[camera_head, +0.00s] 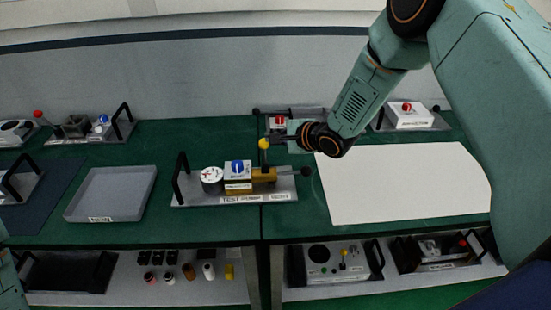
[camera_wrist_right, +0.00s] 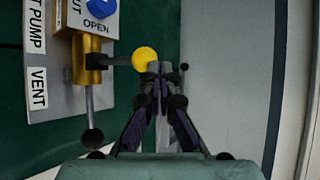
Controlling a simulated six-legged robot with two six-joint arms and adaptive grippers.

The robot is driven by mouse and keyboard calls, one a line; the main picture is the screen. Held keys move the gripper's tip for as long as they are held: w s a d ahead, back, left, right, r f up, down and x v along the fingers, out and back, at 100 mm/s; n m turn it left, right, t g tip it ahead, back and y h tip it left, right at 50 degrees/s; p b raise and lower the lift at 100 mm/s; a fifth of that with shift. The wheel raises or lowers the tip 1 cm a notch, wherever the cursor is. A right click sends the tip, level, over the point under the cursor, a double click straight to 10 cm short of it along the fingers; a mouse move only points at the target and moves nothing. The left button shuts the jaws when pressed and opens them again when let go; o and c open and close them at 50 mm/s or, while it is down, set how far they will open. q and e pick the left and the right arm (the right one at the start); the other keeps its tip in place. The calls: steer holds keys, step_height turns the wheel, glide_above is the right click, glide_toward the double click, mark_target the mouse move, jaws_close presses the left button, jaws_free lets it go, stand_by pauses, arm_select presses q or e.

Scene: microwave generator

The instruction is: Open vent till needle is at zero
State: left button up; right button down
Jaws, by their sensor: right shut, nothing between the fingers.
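The test pump plate (camera_head: 190,199) stands on the green table, with a round white-faced gauge (camera_head: 212,178); its needle is too small to read. A blue knob (camera_head: 238,167) sits on a block marked OPEN in the wrist view (camera_wrist_right: 97,8). Beside it is a brass valve body (camera_head: 264,175), near the VENT label (camera_wrist_right: 38,88). A dark lever from it ends in a yellow ball (camera_head: 264,143), also in the wrist view (camera_wrist_right: 145,58). My right gripper (camera_wrist_right: 160,70) is shut and empty, its tips right at the ball; contact is unclear. My left gripper is out of view.
A rod with a black ball (camera_head: 306,172) sticks out from the valve's right end. A grey tray (camera_head: 112,193) lies left, a white sheet (camera_head: 400,185) right. A device with a red button (camera_head: 280,121) stands behind my gripper.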

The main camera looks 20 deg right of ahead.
steer(key=shift+s, duration=0.1)
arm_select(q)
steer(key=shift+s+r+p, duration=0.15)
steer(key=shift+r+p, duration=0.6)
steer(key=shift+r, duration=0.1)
arm_select(e)
steer(key=shift+r, duration=0.8)
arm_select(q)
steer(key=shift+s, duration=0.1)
arm_select(e)
steer(key=shift+s+a+r, duration=0.1)
